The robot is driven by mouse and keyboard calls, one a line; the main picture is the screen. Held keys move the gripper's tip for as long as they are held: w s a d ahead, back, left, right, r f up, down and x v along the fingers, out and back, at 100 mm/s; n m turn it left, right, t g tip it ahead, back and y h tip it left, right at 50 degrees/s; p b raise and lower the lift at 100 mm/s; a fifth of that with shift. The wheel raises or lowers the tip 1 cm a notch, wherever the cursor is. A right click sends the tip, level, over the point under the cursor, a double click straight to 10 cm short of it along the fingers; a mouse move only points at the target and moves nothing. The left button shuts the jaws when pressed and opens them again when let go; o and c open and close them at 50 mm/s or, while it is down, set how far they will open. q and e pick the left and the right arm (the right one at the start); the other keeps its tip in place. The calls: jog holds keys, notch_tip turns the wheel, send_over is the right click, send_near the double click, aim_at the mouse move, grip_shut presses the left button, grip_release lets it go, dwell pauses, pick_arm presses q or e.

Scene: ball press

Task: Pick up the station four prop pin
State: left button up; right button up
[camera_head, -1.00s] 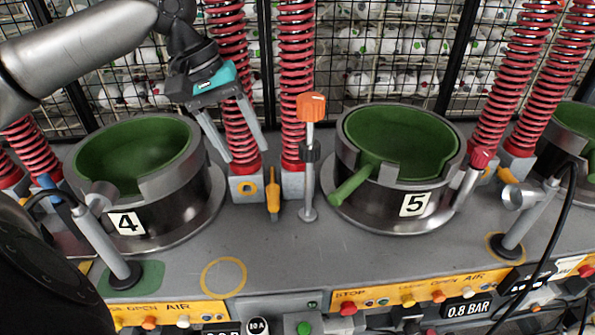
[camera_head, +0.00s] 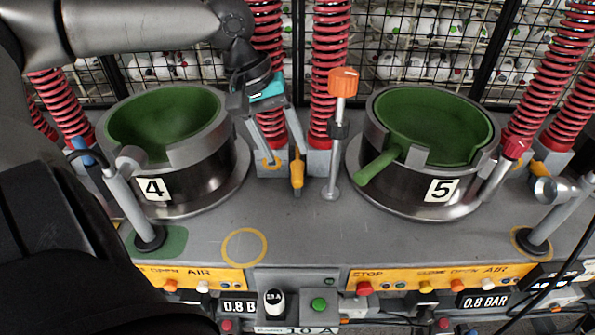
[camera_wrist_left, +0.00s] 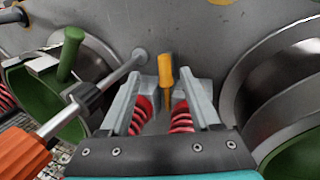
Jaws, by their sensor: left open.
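The station four prop pin is the small yellow pin (camera_head: 297,172), standing upright on the grey deck between stations 4 and 5. My left gripper (camera_head: 289,158) is open and comes down from above, its fingertips close around the pin's upper part. In the left wrist view the yellow pin (camera_wrist_left: 167,82) shows between the two open fingers (camera_wrist_left: 163,84); contact is not visible. My right gripper is not in view.
The station 4 pot (camera_head: 185,185) is left of the pin and the station 5 pot (camera_head: 405,187) right. An orange-topped post (camera_head: 342,85) stands close right of the pin. Red springs (camera_head: 328,75) rise behind. The front deck is mostly clear.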

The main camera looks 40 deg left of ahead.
aim_at(296, 179)
pick_arm(q)
jog(key=b+x, duration=0.1)
jog(key=x, duration=0.1)
jog(key=b+x, duration=0.1)
jog(key=x, duration=0.2)
jog(key=a+b+x, duration=0.1)
jog(key=x, duration=0.1)
jog(key=shift+f, duration=0.4)
jog(key=shift+w+d+f, duration=0.2)
jog(key=shift+f, duration=0.3)
grip_shut()
